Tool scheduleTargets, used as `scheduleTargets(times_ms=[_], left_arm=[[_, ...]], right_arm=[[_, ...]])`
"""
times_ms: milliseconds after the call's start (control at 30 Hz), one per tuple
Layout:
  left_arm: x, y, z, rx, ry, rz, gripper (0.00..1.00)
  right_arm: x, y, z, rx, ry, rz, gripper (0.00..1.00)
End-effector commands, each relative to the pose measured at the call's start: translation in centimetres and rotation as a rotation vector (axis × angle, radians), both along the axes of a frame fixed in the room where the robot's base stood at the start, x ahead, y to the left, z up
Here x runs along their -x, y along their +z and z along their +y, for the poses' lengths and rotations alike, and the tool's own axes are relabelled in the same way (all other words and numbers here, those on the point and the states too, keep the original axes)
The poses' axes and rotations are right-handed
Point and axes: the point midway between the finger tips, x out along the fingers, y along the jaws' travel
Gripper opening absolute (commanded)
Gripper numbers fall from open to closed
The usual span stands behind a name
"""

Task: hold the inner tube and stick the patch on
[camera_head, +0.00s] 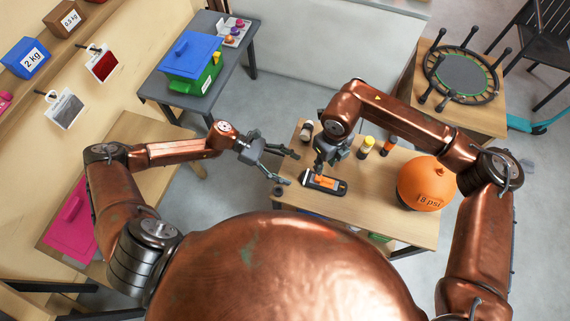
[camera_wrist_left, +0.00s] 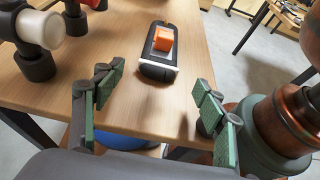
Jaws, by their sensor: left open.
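A black elongated loop with a pale edge, apparently the inner tube (camera_head: 341,187), lies on the small wooden table. It also shows in the left wrist view (camera_wrist_left: 155,71). An orange block-like piece, apparently the patch (camera_wrist_left: 163,39), sits on its top. My left gripper (camera_head: 289,167) is open and empty, to the left of the tube and apart from it. Its two green-padded fingers are spread in the left wrist view (camera_wrist_left: 152,103). My right gripper (camera_head: 319,171) hangs down over the tube's far left end, close to the orange piece. Its fingertips are too small to read.
The table's front right is clear.

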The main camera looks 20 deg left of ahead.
Motion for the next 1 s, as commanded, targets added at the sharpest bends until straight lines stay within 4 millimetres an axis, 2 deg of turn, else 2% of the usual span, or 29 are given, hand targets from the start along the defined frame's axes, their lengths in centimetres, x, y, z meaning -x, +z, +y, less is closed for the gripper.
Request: scheduleTargets(times_ms=[200, 400, 767, 1000], left_arm=[[0.0, -1.2, -3.3, 0.003, -0.001, 0.0, 0.65], [-0.1, -2.0, -5.1, 0.002, 0.001, 0.001, 0.65], [-0.1, -2.3, -5.6, 0.001, 0.003, 0.001, 0.65], [-0.1, -2.3, -5.6, 0.001, 0.003, 0.002, 0.49]], right_arm=[[0.0, 0.0, 0.0, 0.0, 0.0, 0.0, 0.29], [0.0, 0.0, 0.0, 0.0, 0.0, 0.0, 0.29], [0.0, 0.0, 0.0, 0.0, 0.0, 0.0, 0.29], [0.0, 0.0, 0.0, 0.0, 0.0, 0.0, 0.29]])
